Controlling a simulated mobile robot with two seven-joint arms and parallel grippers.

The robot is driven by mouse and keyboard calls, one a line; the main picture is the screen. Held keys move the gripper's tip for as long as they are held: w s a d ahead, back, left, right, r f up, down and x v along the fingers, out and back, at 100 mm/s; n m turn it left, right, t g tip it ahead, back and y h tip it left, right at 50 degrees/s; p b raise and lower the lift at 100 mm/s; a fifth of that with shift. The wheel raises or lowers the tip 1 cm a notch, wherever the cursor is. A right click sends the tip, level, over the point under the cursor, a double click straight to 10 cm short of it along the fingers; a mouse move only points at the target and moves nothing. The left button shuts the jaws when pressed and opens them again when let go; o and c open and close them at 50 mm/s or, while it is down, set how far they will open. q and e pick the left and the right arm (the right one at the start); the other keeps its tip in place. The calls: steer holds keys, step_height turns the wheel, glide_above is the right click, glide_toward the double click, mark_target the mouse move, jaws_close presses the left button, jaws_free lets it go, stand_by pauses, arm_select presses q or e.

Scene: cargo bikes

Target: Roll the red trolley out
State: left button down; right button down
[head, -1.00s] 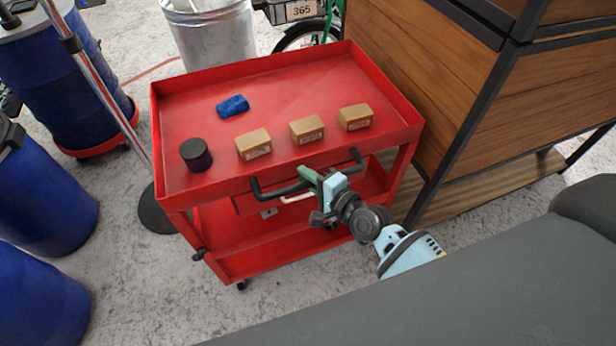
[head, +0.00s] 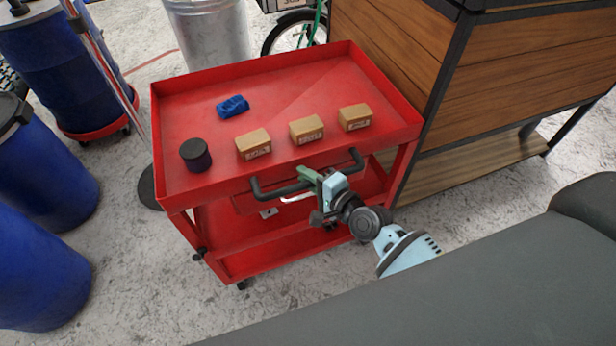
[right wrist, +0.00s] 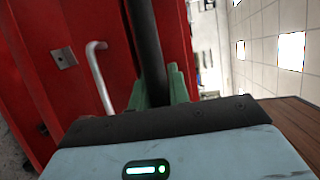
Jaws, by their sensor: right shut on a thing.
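The red trolley (head: 290,85) stands in the middle of the head view, with a tray top, a lower shelf and small casters. A black push handle (head: 280,190) runs along its near side. My right gripper (head: 308,176) is shut on this handle, right of its middle. In the right wrist view the green fingers (right wrist: 160,88) sit on both sides of the black bar (right wrist: 147,45). On the tray lie three small cardboard boxes (head: 306,129), a black cylinder (head: 195,155) and a blue cloth-like item (head: 232,106). My left gripper is not in view.
Blue barrels (head: 45,200) stand at the left, one on a red dolly. A pole stand (head: 108,70) is close to the trolley's left side. A wooden-sided unit (head: 480,85) is close on the right. A metal bin (head: 207,35) and a bike wheel (head: 290,35) are behind. Concrete floor shows in front.

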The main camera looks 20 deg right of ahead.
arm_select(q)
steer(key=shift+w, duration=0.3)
arm_select(e)
steer(key=shift+s+f, duration=0.15)
steer(key=c, duration=1.3)
jaws_free()
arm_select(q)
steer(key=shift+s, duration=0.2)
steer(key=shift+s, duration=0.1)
arm_select(e)
steer(key=shift+s+d+r, duration=0.2)
steer(key=shift+s, duration=0.2)
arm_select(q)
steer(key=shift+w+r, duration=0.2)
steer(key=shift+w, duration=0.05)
arm_select(e)
steer(key=v, duration=0.6)
steer(key=shift+s+d+r, duration=0.15)
steer(key=shift+s, duration=0.2)
